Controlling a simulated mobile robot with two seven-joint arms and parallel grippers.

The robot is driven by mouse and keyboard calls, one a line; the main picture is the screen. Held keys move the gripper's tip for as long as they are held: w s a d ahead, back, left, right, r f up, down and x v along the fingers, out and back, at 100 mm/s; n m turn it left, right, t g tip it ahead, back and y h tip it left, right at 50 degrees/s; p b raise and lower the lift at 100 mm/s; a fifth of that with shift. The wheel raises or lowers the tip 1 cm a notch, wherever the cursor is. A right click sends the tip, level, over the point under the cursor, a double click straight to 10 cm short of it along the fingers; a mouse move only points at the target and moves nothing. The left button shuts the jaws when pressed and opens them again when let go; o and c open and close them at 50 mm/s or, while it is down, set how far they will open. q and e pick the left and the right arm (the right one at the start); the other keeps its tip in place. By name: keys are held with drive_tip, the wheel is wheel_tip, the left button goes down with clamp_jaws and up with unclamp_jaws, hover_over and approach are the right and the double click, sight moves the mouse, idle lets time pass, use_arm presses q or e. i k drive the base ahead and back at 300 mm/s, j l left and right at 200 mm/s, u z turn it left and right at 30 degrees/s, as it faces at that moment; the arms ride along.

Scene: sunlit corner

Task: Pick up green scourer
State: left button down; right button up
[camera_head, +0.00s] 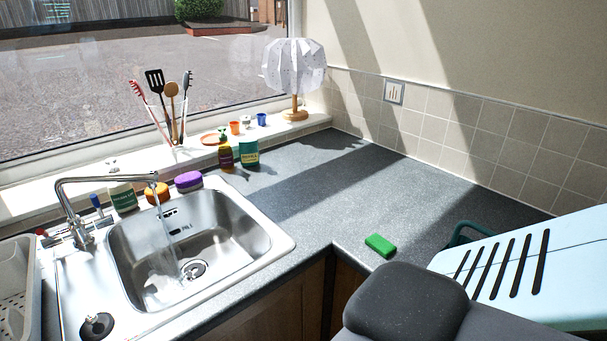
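The green scourer (380,245) is a small bright green block. It lies flat on the grey speckled worktop (340,205), close to its front edge and right of the sink. Nothing is touching it. Neither my left nor my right gripper can be made out in the head view.
A steel sink (278,240) with its tap (110,180) running is on the left. A utensil holder and a white lamp (294,68) are on the windowsill. The worktop behind the scourer is clear; the near right corner is hidden.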

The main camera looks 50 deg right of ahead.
sight(385, 248)
drive_tip(key=z, duration=1.6)
